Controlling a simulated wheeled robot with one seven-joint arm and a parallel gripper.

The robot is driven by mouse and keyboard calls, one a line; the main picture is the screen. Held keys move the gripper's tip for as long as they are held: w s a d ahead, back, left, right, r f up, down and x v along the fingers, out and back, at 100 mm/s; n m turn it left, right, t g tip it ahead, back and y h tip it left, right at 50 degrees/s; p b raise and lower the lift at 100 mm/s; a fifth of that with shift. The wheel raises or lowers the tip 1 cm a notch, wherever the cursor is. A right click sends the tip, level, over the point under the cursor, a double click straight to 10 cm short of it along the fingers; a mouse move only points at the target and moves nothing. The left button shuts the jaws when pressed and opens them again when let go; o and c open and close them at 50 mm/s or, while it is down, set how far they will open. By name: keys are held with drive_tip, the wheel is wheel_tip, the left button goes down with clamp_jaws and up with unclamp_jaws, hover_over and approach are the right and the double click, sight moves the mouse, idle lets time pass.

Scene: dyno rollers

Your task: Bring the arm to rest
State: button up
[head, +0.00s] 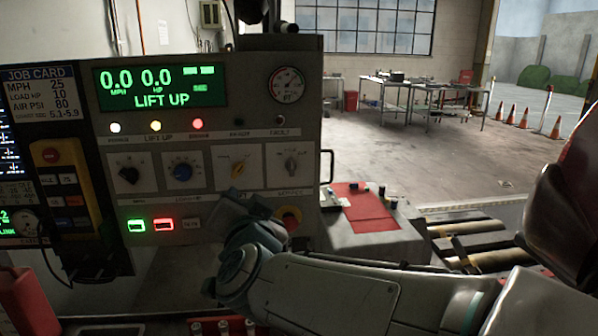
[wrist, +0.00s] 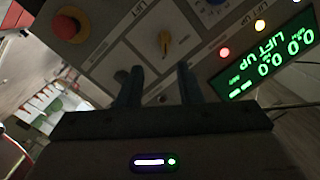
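My arm (head: 330,295) reaches from the lower right across to the front of a grey control panel (head: 225,118). The green display (head: 161,88) reads 0.0 MPH, 0.0 HP and LIFT UP.
A red stop button (head: 290,219) on a yellow base is close right of my gripper. A yellow handheld pendant (head: 62,188) hangs at left. A table with a red mat (head: 364,208) and rollers (head: 470,243) are at right. Open floor lies behind.

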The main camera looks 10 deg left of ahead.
drive_tip(key=s+d+f+n+g+h+p, duration=0.1)
drive_tip(key=s+d+f+n+g+p, duration=0.1)
drive_tip(key=d+f+g, duration=0.45)
drive_tip(key=s+d+f+n+g+h+p, duration=0.1)
drive_tip(key=s+d+f+n+p, duration=0.15)
drive_tip(key=d, duration=0.65)
drive_tip(key=s+d+f+m+g+h, duration=0.1)
drive_tip(key=s+d+f+g+h, duration=0.2)
drive_tip(key=s+d+f+g, duration=0.3)
drive_tip(key=s+d, duration=0.4)
drive_tip(key=d, duration=0.4)
drive_tip(key=shift+s+f+h+p, duration=0.3)
drive_tip(key=shift+f+p, duration=0.05)
